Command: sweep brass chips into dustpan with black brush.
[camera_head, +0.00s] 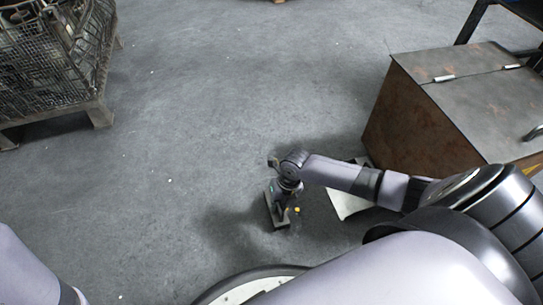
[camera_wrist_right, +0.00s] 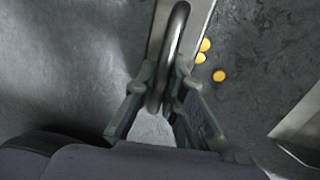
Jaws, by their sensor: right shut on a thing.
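My right gripper (camera_head: 284,194) is low over the floor and shut on the curved metal handle of the brush (camera_head: 276,212). In the right wrist view the gripper's fingers (camera_wrist_right: 163,98) close around the handle of the brush (camera_wrist_right: 177,35); its bristles are hidden. Small yellow brass chips (camera_head: 297,210) lie on the floor just right of the brush; they also show in the right wrist view (camera_wrist_right: 219,76). The pale dustpan (camera_head: 346,203) lies flat further right, partly hidden by my right forearm; its edge shows in the right wrist view (camera_wrist_right: 303,120). My left gripper is out of view.
A rusty brown metal box (camera_head: 425,120) with a grey lid stands right of the dustpan. A wire-mesh crate (camera_head: 55,65) stands at the upper left. The concrete floor between them is open, with a few tiny pale specks.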

